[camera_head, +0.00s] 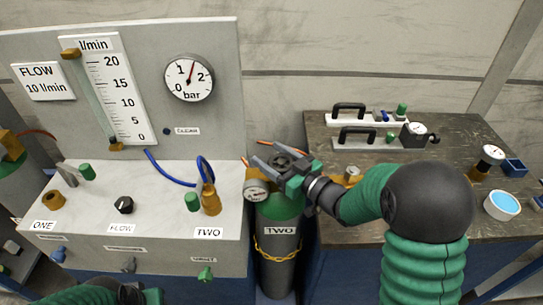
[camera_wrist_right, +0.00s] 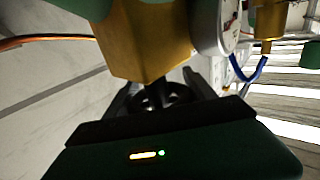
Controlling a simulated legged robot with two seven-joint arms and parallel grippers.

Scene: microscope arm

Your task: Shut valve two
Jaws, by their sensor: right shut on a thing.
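Cylinder TWO (camera_head: 281,243), grey with a green shoulder and a yellow chain, stands between the panel and the bench. A brass valve with a round gauge (camera_head: 256,190) sits on its top. My right gripper (camera_head: 273,162) is at the valve's top, shut on a dark handwheel (camera_head: 284,158). In the right wrist view the fingers lie on both sides of the handwheel (camera_wrist_right: 165,98), next to the brass body (camera_wrist_right: 147,45); the gripper partly hides the wheel. Of my left gripper only a dark and green part (camera_head: 140,294) shows at the bottom edge; its fingers are hidden.
The grey panel (camera_head: 210,125) at left carries a flow tube (camera_head: 103,92), a bar dial (camera_head: 189,78), a FLOW knob (camera_head: 124,205) and outlets ONE and TWO with a blue hose. The dark bench (camera_head: 455,150) at right holds gauge fittings and a white bowl (camera_head: 502,205).

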